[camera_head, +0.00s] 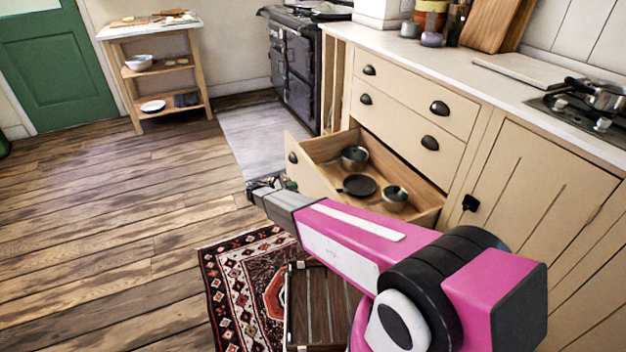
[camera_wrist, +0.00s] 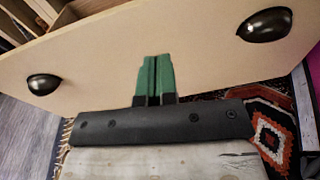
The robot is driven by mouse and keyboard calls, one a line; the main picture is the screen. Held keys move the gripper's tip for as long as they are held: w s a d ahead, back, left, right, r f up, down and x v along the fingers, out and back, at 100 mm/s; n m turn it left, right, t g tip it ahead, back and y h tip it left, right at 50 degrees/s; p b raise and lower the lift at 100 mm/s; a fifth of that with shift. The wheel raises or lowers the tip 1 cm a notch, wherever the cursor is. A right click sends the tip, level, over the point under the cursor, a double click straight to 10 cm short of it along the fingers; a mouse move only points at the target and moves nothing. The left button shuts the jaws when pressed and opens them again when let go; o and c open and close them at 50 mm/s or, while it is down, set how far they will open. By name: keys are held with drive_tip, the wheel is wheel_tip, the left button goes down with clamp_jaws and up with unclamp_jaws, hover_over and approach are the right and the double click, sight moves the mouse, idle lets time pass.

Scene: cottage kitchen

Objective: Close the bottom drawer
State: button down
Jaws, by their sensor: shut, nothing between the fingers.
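The bottom drawer (camera_head: 318,150) stands pulled out from the cream cabinet. It holds a dark pan (camera_head: 357,185) and two metal pots, one at the back (camera_head: 354,157) and one at the right (camera_head: 394,197). My gripper (camera_head: 270,186) is at the drawer's front, partly hidden by my arm in the head view. In the wrist view my green-tipped fingers (camera_wrist: 155,78) are together and empty. They point at the cream drawer front (camera_wrist: 190,45), between its two dark cup handles, left (camera_wrist: 43,84) and right (camera_wrist: 265,24). Whether they touch the front I cannot tell.
The two upper drawers (camera_head: 415,100) are shut. A patterned rug (camera_head: 225,285) lies on the floor below my arm. A dark range cooker (camera_head: 292,65) and a wooden shelf cart (camera_head: 158,65) stand at the back. Wooden floor (camera_head: 110,230) to the left is clear.

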sight(318, 177)
drive_tip(key=shift+n+t+h, duration=0.4)
drive_tip(key=shift+n+t, duration=0.4)
drive_tip(key=x, duration=0.3)
drive_tip(key=w+x, duration=0.1)
drive_tip(key=x, duration=0.3)
drive_tip(key=w+a+x, duration=0.1)
drive_tip(key=x, duration=0.3)
drive_tip(key=shift+d+f, duration=0.15)
drive_tip(key=shift+f, duration=0.25)
drive_tip(key=shift+w, duration=0.1)
drive_tip(key=x, duration=4.1)
